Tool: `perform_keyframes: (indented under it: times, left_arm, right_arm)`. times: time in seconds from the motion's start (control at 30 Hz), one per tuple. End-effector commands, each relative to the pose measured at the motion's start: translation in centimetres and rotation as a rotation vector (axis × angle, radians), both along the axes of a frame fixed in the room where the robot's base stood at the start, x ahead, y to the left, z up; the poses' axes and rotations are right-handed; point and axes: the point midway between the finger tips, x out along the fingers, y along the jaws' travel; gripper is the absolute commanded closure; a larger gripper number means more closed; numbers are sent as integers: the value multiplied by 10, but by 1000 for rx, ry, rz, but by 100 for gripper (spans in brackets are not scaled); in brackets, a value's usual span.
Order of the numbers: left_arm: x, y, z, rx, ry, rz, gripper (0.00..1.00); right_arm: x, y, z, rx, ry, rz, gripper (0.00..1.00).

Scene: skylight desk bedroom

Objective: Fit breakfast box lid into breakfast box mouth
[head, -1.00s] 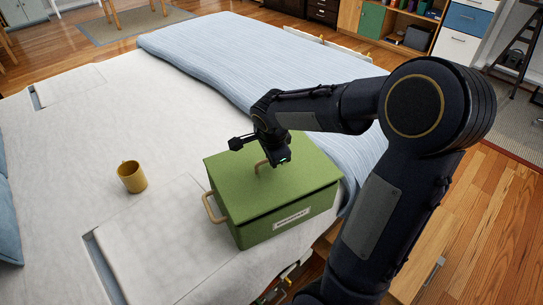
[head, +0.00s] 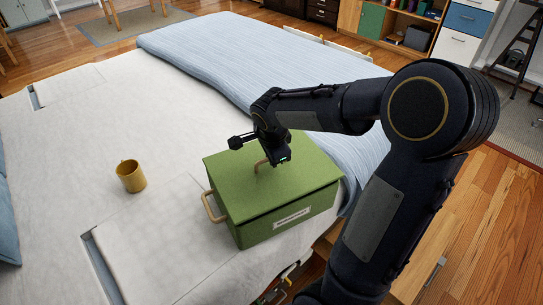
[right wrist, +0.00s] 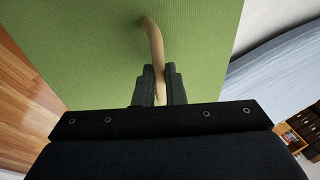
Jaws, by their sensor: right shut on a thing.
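The green breakfast box (head: 285,222) stands on the bed, with a label on its front and a tan side handle (head: 214,207) at its left. The green lid (head: 230,181) lies over the top of the box, its edges roughly lined up with the walls. Whether it is fully seated I cannot tell. My right gripper (head: 270,163) is above the lid, shut on the lid's tan handle (head: 258,167). In the right wrist view the handle (right wrist: 155,55) runs between the two fingers (right wrist: 160,88), with the green lid (right wrist: 85,45) behind. My left gripper is not in view.
A yellow mug (head: 132,177) stands on the white bed sheet (head: 90,130) left of the box. A folded blue blanket (head: 240,60) lies behind the box and along its right. The sheet between mug and box is clear.

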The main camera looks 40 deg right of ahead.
Motion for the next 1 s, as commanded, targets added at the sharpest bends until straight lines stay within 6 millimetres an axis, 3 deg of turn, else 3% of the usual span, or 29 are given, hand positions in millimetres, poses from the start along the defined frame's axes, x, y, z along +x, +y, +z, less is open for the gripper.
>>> perform_keyframes:
  times: [1.0]
  left_arm:
    - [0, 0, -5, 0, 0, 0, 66]
  right_arm:
    - [0, 0, 1, 0, -1, 0, 100]
